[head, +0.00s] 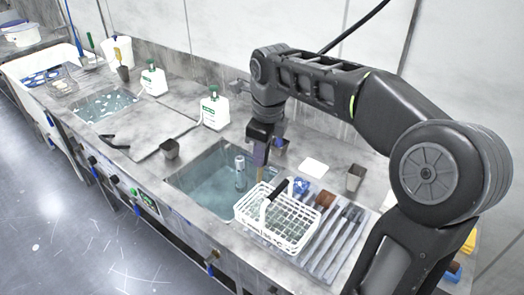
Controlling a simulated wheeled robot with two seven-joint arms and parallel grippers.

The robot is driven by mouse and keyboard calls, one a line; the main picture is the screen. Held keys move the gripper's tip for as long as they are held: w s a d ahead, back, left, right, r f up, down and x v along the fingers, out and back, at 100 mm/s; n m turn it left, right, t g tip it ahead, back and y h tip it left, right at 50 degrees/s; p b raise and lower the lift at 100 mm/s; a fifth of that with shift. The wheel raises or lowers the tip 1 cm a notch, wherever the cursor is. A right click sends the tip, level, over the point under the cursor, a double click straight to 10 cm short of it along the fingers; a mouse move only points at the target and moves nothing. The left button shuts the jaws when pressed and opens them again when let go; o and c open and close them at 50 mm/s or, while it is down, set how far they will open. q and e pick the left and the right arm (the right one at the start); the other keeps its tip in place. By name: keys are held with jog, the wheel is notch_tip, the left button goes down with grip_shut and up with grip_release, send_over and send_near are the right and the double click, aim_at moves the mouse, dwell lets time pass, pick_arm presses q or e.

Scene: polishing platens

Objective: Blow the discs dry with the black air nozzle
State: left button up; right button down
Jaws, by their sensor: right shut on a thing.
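My right gripper (262,142) hangs over the right-hand sink, fingers pointing down. It is shut on a narrow brownish thing (260,157), too small to identify. A white wire basket (287,228) with a black-gripped handle (275,189) stands in front of it, at the sink's right edge. A black, angled object (114,143) lies on the counter at the left; I cannot tell whether it is the air nozzle. No discs can be made out clearly; blue rings (40,78) lie in a white tray at the far left. My left gripper is not in view.
The right sink (205,183) holds water and a grey cylinder (240,172). Two white bottles (214,110) (153,80) stand at the back. Dark cups (169,148) (355,177) stand on the counter. A ribbed rack (343,235) lies right of the basket. The left counter has free room.

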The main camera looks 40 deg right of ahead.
jog(key=shift+r, duration=0.1)
jog(key=shift+w+p+v, duration=0.15)
jog(key=shift+p+v, duration=0.35)
jog(key=shift+v, duration=0.2)
jog(key=shift+w+p+v, duration=0.15)
jog(key=shift+p+v, duration=0.35)
jog(key=shift+v, duration=0.2)
jog(key=shift+w+v, duration=0.2)
jog(key=shift+v, duration=0.85)
jog(key=shift+d, duration=0.15)
jog(key=shift+w+a+f+n, duration=0.25)
jog(key=shift+f+n, duration=0.15)
jog(key=shift+n, duration=0.1)
jog(key=w+a+f+n+g+y+b, duration=0.1)
jog(key=w+a+f+n+g+b, duration=0.1)
jog(key=a+f+n, duration=0.6)
jog(key=w+a+f+n+g+y+b, duration=0.1)
jog(key=w+a+f+n, duration=0.3)
jog(key=a+f+n, duration=0.4)
notch_tip(320, 180, down, 6)
jog(key=n+g+b, duration=0.1)
jog(key=n, duration=1.1)
jog(key=shift+n+b, duration=0.3)
jog(key=shift+b, duration=0.1)
jog(key=shift+r, duration=0.1)
